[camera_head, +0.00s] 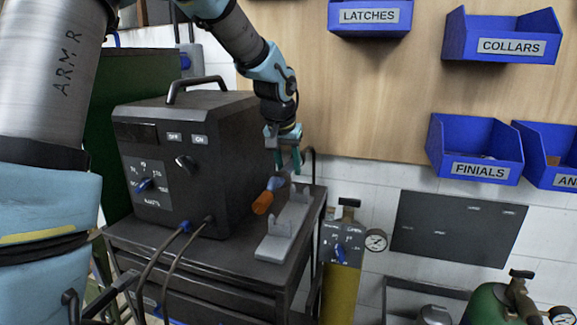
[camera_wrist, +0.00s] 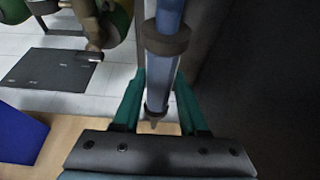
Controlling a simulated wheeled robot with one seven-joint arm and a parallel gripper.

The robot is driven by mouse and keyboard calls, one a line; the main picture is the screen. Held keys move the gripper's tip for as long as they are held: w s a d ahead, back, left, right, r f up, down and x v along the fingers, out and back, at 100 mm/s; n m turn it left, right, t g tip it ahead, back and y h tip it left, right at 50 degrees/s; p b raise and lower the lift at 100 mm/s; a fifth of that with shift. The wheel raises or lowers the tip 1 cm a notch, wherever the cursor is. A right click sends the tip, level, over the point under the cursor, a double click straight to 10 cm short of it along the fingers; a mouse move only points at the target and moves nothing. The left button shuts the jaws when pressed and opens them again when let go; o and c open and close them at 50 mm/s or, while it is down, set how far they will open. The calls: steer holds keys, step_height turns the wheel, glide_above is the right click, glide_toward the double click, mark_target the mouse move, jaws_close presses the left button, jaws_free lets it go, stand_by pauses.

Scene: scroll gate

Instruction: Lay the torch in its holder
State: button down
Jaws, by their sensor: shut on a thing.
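The torch has an orange end (camera_head: 263,203) and a blue body, and it slants beside the dark welding machine. In the wrist view the blue torch (camera_wrist: 165,70) with its dark collar runs between the teal fingers. My gripper (camera_head: 287,164) points down and is shut on the torch. The light grey holder (camera_head: 285,235) is a long base with upright supports on the cart top, just right of and below the torch's orange end. The torch appears apart from the holder. The holder cannot be made out in the wrist view.
The welding machine (camera_head: 185,155) fills most of the dark cart's top (camera_head: 200,262), close left of the torch. A gauge (camera_head: 376,240) and a yellow cylinder (camera_head: 340,292) stand right of the cart. Blue bins (camera_head: 475,150) hang on the wall at right.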

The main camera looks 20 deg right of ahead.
mark_target(283, 171)
step_height(283, 171, down, 6)
steer(key=b, duration=0.4)
steer(key=shift+f+b, duration=0.2)
steer(key=shift+b, duration=0.2)
stand_by(0.6)
steer(key=shift+f+b, duration=1.1)
steer(key=shift+f, duration=0.2)
steer(key=shift+f+b, duration=0.6)
steer(key=shift+f, duration=0.15)
stand_by(0.3)
steer(key=shift+c, duration=1.8)
jaws_free()
steer(key=b+v, duration=0.1)
steer(key=v, duration=0.9)
steer(key=shift+s+a+r, duration=0.15)
steer(key=shift+r, duration=0.2)
steer(key=shift+s, duration=0.15)
